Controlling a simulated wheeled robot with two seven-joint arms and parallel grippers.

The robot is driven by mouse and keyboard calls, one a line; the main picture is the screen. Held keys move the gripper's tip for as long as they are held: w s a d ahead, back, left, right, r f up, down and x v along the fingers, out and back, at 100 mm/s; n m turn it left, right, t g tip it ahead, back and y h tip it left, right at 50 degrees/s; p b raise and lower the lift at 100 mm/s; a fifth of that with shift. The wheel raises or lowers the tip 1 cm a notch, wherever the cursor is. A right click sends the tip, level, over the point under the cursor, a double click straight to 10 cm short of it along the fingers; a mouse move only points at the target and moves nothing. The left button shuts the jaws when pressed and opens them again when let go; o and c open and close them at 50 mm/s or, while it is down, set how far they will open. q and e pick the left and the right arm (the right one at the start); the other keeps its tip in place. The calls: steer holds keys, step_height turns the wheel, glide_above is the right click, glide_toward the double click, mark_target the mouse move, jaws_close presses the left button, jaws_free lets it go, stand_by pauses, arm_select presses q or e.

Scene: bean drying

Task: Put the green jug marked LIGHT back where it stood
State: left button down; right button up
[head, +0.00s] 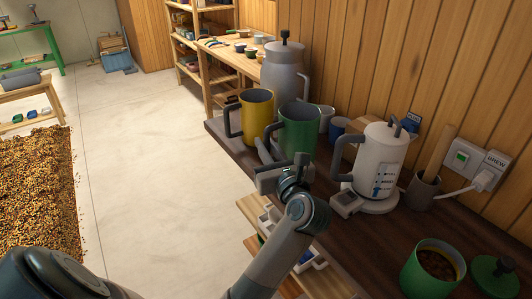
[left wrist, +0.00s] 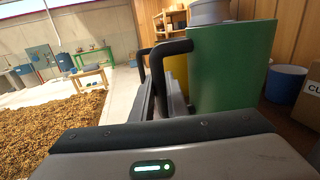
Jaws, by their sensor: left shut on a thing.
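The green jug (head: 299,134) is upright at the left edge of the dark counter (head: 325,238), right beside the yellow jug (head: 258,116). Whether its base touches the counter is hidden. No LIGHT mark shows on the sides I see. My left gripper (head: 266,163) is at the near left side of the green jug, shut on its dark handle. In the left wrist view the green jug (left wrist: 232,70) fills the middle right, its handle (left wrist: 168,50) running down between the fingers. The yellow jug (left wrist: 180,72) shows partly behind it. My right gripper is not in view.
A grey urn (head: 284,76) stands behind the jugs. A white kettle (head: 380,158) and a blue cup (head: 338,126) are to the right. An open green pot (head: 420,281) and its green lid (head: 497,278) are at the near right. Open floor (head: 150,140) lies left.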

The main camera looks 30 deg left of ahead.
arm_select(q)
step_height(320, 180, down, 2)
steer(key=shift+f+p, duration=0.2)
steer(key=shift+p, duration=0.1)
steer(key=shift+f, duration=0.1)
steer(key=shift+f, duration=0.15)
steer(key=c, duration=1.7)
jaws_free()
steer(key=shift+c, duration=0.2)
steer(key=shift+d+r, duration=0.1)
steer(key=shift+r, duration=0.1)
